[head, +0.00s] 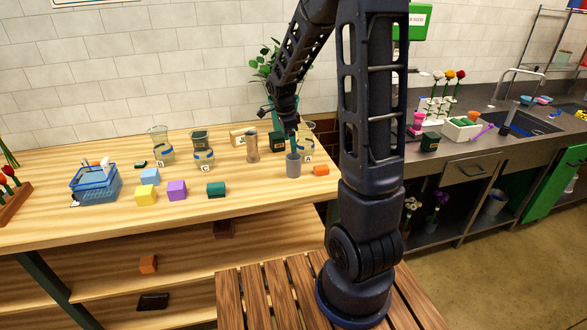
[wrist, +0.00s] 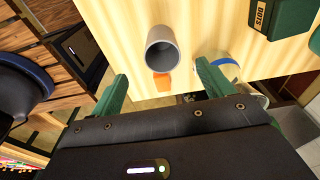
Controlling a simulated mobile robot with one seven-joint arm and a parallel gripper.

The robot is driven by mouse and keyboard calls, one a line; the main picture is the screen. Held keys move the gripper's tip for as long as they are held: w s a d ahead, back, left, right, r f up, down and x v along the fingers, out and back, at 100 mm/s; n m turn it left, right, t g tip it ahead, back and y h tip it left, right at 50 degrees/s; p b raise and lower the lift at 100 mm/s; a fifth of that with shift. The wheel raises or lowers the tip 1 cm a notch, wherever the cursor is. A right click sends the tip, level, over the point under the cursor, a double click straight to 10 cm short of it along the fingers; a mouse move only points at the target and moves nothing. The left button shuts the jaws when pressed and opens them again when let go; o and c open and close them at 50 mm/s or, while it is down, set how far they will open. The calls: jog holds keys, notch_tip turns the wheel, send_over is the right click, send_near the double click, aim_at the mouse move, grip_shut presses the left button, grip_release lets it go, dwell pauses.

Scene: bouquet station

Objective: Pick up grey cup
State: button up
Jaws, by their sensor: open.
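The grey cup (head: 293,167) stands near the right end of the wooden table in the head view. In the wrist view the grey cup (wrist: 162,58) shows its open mouth, seemingly empty, beyond and between the fingertips. My gripper (head: 293,143) is just above the cup in the head view, pointing down. In the wrist view my gripper (wrist: 163,82) has its green fingers spread wide, with nothing between them. Whether the fingertips reach below the rim cannot be told.
An orange block (head: 321,170) lies close beside the cup. A glass jar with a blue band (head: 308,150) stands just behind it, and a dark green box (wrist: 280,14) is nearby. The table front is mostly clear.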

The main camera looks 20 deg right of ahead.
aim_at(294, 162)
jog(key=shift+w+d+f, duration=0.1)
jog(key=shift+d+f, duration=0.2)
jog(key=shift+f, duration=1.5)
jog(key=shift+s+d+f, duration=0.1)
jog(key=shift+d+f, duration=0.2)
jog(key=shift+f, duration=1.5)
jog(key=shift+w+d+f, duration=0.1)
jog(key=shift+d+f, duration=0.2)
jog(key=shift+f, duration=1.5)
jog(key=c, duration=1.1)
jog(key=shift+r, duration=0.1)
